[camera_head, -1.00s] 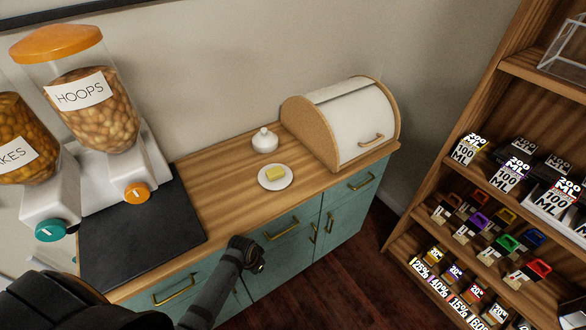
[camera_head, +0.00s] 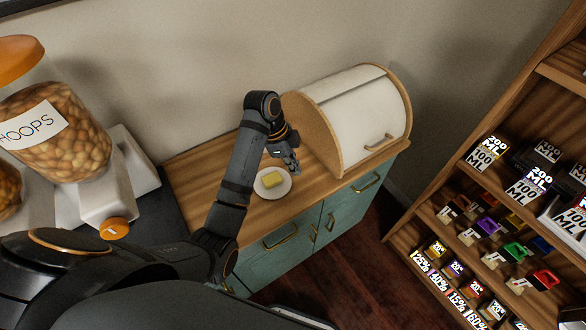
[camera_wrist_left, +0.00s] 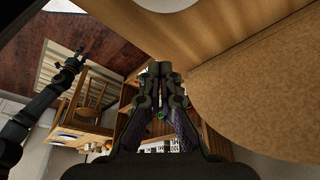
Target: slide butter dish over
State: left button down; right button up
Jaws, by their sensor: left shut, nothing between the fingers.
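The butter dish (camera_head: 262,190) is a small round white plate with a yellow block of butter (camera_head: 273,180) on it, on the wooden counter in the head view. My left gripper (camera_head: 295,168) is shut and empty. It points down just right of and behind the plate, apart from it in the picture. The white knobbed lid is hidden behind my left arm. In the left wrist view the shut fingers (camera_wrist_left: 160,70) show centrally, and a white edge at the top may be the plate or lid. My right gripper (camera_wrist_left: 80,52) shows small at the left.
A bread box (camera_head: 355,120) with a rounded front stands close right of my left gripper. A dark mat and dispensers (camera_head: 75,130) are at the left. A wooden shelf (camera_head: 480,210) with labelled boxes stands at the right. The counter (camera_head: 272,212) is bare before the plate.

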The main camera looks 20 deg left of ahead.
aim_at(296, 191)
pick_arm(q)
jog(key=x, duration=0.9)
jog(key=shift+s+d+f, duration=0.15)
jog(key=shift+d+f, duration=0.05)
jog(key=a+p, duration=0.2)
jog(key=a, duration=0.1)
jog(key=shift+s+a, duration=0.1)
jog(key=shift+s, duration=0.15)
jog(key=shift+a+f, duration=0.1)
jog(key=shift+a, duration=0.35)
pick_arm(e)
jog(key=s, duration=0.1)
jog(key=s+r, duration=0.2)
jog(key=shift+d, duration=0.3)
